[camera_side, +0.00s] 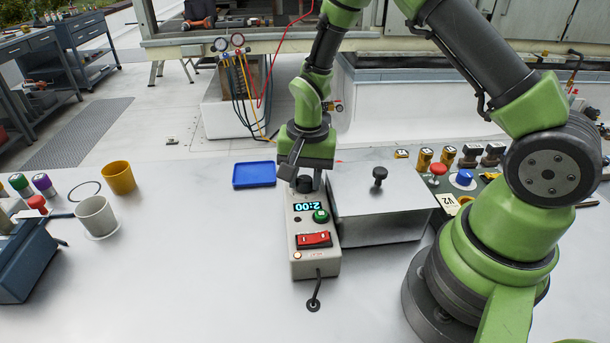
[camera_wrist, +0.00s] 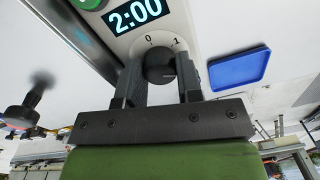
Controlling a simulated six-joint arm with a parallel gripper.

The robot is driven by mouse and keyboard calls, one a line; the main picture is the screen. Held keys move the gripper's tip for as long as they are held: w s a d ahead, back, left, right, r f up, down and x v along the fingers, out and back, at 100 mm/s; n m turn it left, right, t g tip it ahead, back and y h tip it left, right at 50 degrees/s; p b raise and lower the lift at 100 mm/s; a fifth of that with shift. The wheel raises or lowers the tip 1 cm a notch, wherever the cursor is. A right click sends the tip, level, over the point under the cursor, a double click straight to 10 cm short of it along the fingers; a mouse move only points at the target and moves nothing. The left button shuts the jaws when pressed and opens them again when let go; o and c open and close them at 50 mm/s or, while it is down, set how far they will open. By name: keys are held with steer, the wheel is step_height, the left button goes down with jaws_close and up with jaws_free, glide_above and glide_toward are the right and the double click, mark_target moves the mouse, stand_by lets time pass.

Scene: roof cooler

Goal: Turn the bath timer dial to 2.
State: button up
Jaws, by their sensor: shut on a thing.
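The bath timer (camera_side: 302,262) is a pale box with a lit display (camera_side: 307,207), a green button (camera_side: 320,216) and a red rocker switch (camera_side: 314,240). The display reads 2:00, also in the wrist view (camera_wrist: 134,15). The black dial (camera_wrist: 158,66) is at the box's far end; marks 0 and 1 show beside it. My gripper (camera_wrist: 160,80) points down over the dial and is shut on it, one finger on each side. The dial also shows under my gripper in the side view (camera_side: 304,185). The mark for 2 and the dial's pointer cannot be made out.
A metal box with a black-knobbed lid (camera_side: 379,190) stands right beside the timer. A blue tray (camera_side: 254,175) lies at its far left. A grey cup (camera_side: 96,216) and a yellow cup (camera_side: 119,177) stand farther left. The table between cups and timer is clear.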

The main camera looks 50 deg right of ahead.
steer(key=shift+m, duration=0.7)
steer(key=o, duration=0.9)
steer(key=shift+o, duration=0.2)
